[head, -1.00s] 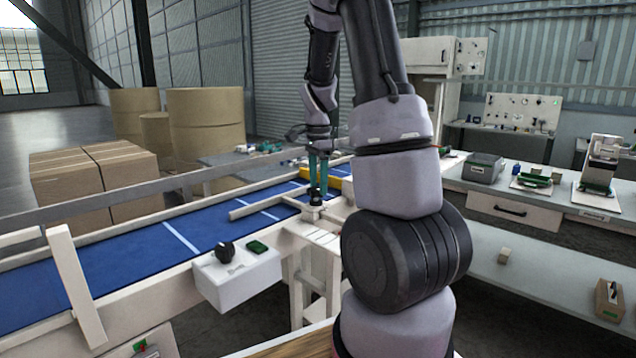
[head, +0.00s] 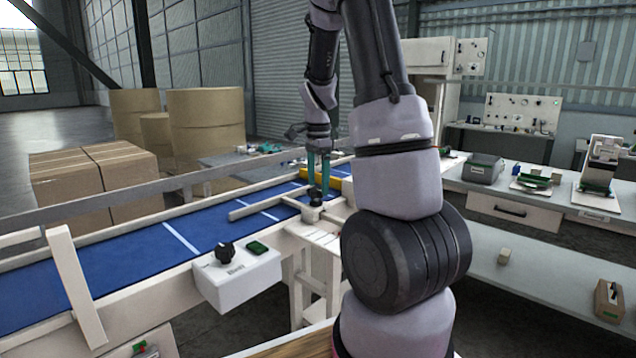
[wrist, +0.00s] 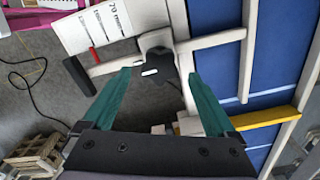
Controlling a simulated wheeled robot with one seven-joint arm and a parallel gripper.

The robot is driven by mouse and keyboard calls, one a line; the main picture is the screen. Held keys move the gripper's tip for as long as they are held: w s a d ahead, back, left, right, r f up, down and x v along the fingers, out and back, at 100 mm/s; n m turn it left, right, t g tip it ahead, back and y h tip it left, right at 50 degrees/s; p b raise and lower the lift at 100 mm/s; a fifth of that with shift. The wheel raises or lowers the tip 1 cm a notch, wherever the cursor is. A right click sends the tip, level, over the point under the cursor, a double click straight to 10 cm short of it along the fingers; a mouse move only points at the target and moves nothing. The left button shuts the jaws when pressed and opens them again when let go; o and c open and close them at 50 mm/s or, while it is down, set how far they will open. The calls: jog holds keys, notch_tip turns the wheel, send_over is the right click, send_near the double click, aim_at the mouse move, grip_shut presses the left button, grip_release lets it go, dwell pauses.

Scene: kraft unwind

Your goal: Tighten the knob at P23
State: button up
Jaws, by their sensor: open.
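A dark lobed knob with a white mark (wrist: 152,72) sits on a pale mount at the edge of the blue conveyor. In the head view it is the small dark knob (head: 313,203) below my gripper (head: 318,192). My gripper (wrist: 159,73) is open, with its two teal fingers apart. In the wrist view the knob lies between and beyond the fingertips; I cannot tell the exact height gap. No P23 label is readable. A second black knob (head: 225,252) stands on a white box at the conveyor's near side.
The blue conveyor (head: 130,262) has pale rails and a yellow bar (wrist: 265,118) close to the knob. A printed scale plate (wrist: 100,25) and a red-tipped rod (wrist: 97,60) lie beside the knob. A workbench (head: 515,210) with devices stands at right.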

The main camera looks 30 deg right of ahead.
aim_at(318, 189)
notch_tip(318, 189, up, 10)
jog(key=shift+r, duration=0.2)
dwell(0.5)
